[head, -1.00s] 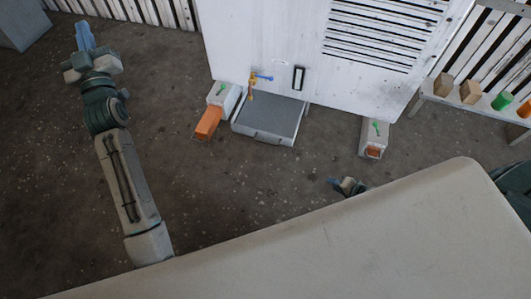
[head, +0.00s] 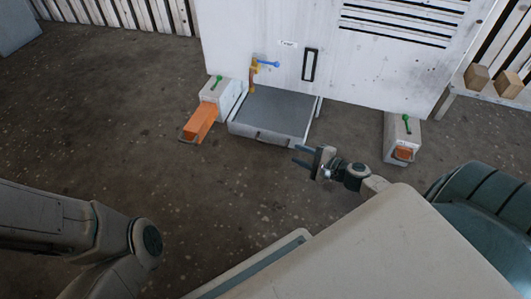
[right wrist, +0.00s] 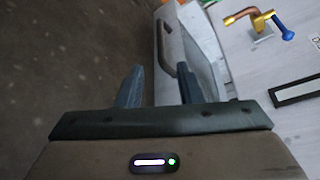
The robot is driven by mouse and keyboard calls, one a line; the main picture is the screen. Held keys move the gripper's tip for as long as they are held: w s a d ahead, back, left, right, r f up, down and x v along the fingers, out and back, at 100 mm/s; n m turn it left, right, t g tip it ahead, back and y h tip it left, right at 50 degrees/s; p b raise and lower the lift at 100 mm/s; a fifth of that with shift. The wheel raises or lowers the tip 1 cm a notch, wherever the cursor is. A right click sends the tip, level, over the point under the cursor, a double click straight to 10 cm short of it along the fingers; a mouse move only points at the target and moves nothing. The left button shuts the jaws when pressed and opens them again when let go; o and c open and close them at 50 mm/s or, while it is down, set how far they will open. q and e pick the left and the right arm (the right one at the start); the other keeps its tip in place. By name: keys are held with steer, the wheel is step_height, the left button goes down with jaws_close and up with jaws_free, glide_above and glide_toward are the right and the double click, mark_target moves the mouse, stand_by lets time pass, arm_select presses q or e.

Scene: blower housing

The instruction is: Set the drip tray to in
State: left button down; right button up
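The drip tray (head: 272,112) is a grey, shallow metal tray that sticks out from the foot of the white housing, below a brass tap with a blue lever. Its front face has a handle (head: 268,138). My right gripper (head: 301,155) is open and empty, just in front of the tray's front right corner, apart from it. In the right wrist view the two fingers (right wrist: 158,75) stand apart, and the tray's front with its dark handle (right wrist: 170,46) lies ahead of them. My left arm shows at the lower left, but its gripper is out of view.
The white housing (head: 250,25) has a black-framed slot (head: 310,65). A block with an orange slide pulled out (head: 200,122) stands left of the tray. A similar block (head: 402,135) stands to the right, its orange part nearly flush. The floor ahead is clear.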

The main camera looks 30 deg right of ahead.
mark_target(279, 146)
steer(key=shift+w+a, duration=0.2)
steer(key=shift+w, duration=0.2)
steer(key=b+x, duration=0.1)
steer(key=x, duration=0.9)
jaws_close()
